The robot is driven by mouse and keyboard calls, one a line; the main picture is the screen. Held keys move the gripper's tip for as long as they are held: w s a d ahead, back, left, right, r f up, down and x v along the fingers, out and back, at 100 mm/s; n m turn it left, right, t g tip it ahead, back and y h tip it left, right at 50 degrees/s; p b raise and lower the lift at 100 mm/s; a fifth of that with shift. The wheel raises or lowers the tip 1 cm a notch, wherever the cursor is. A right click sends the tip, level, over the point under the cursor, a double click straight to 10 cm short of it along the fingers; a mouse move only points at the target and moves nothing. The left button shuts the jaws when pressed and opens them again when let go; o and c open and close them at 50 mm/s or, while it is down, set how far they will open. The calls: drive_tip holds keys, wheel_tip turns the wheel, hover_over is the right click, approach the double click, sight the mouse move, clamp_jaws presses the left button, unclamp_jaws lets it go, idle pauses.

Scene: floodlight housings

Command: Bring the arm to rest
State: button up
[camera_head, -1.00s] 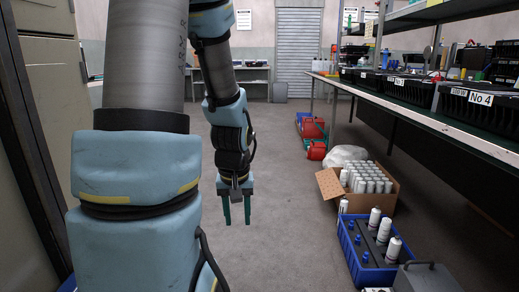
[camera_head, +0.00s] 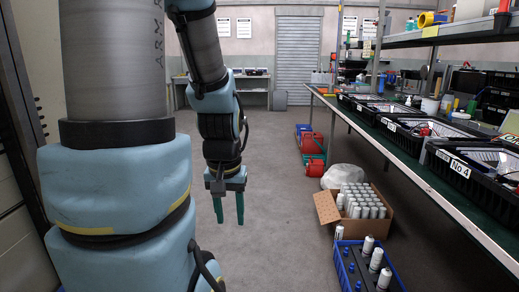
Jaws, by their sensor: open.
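My arm hangs down on the left of the head camera view. My gripper (camera_head: 229,209) points down at its end, over bare floor. Its two green fingers are apart and nothing is between them. It is well clear of the workbench (camera_head: 408,158) on the right and of the boxes on the floor.
On the floor at right stand a cardboard box (camera_head: 325,208) of white canisters and a blue crate (camera_head: 338,262) with bottles. Red containers (camera_head: 312,143) lie farther back. Black bins, one labelled No 4 (camera_head: 459,168), line the workbench. The middle floor is clear.

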wheel_tip(320, 180, up, 18)
drive_tip(key=p, duration=1.5)
